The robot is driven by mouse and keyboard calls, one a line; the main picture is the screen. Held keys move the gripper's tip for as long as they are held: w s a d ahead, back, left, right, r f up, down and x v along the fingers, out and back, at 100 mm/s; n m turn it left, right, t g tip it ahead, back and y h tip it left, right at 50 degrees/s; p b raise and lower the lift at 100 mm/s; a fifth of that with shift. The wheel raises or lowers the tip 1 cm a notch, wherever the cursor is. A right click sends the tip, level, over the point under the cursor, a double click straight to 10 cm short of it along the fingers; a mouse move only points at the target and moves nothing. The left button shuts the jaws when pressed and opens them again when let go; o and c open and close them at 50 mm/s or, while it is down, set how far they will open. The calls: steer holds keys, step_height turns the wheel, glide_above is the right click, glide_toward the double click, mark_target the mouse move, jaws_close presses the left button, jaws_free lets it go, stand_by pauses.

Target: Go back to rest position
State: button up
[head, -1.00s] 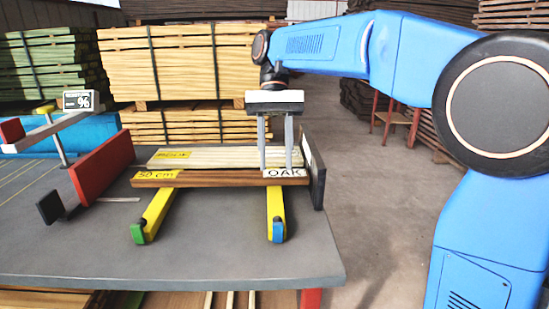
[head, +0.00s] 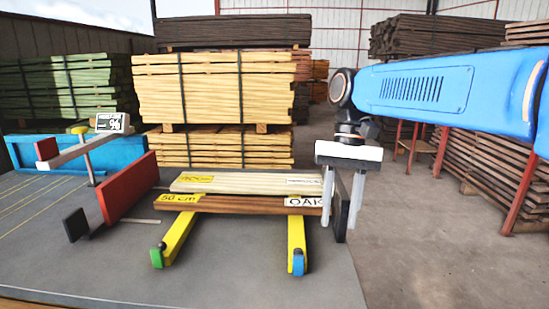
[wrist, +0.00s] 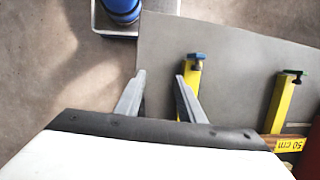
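My gripper (head: 342,212) hangs with its fingers pointing down at the right end of the two boards, near the black end plate (head: 341,205). Its two grey fingers stand apart, and nothing shows between them in the wrist view (wrist: 159,80). The dark brown board (head: 240,204), labelled "50 cm" and "OAK", lies across two yellow bars (head: 180,235). A pale board (head: 250,183) lies behind it.
A red plate (head: 128,187) stands left of the boards, with a small display (head: 110,122) behind it. Stacked timber (head: 215,95) fills the background. Open floor (head: 430,235) lies right of the grey table (head: 240,265).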

steer(key=s+d+f+t+h, duration=0.1)
steer(key=s+d+f+t, duration=0.7)
steer(key=s+d+f, duration=0.5)
step_height(320, 180, down, 4)
steer(key=shift+d+r+n, duration=0.25)
steer(key=shift+d+n, duration=0.15)
steer(key=shift+d, duration=0.6)
